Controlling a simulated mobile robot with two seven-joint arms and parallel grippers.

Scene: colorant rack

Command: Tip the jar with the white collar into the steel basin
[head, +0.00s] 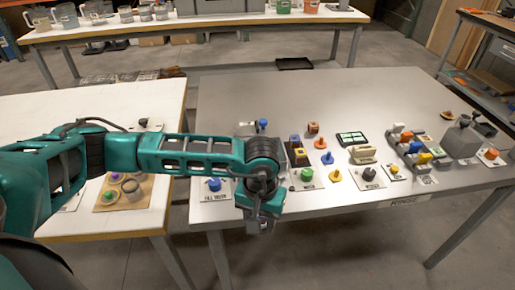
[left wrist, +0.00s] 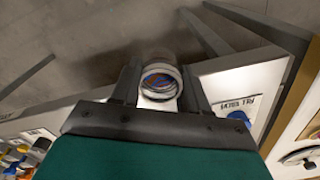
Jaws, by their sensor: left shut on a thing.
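My left gripper (head: 262,224) hangs at the front edge of the grey table, fingers down. In the left wrist view my left gripper (left wrist: 161,92) is shut on a small round jar (left wrist: 159,84), seen end-on. The jar has a pale, whitish rim, and orange and blue show inside it. In the head view the jar is mostly hidden by the gripper, and its tilt cannot be told. I cannot pick out a steel basin in either view. My right gripper is not in view.
The grey table (head: 330,100) carries several coloured knobs and blocks; its far part is mostly clear. A blue knob (head: 214,184) stands left of my gripper. A tan tray (head: 107,206) lies on the white table. A back bench (head: 200,22) holds pitchers.

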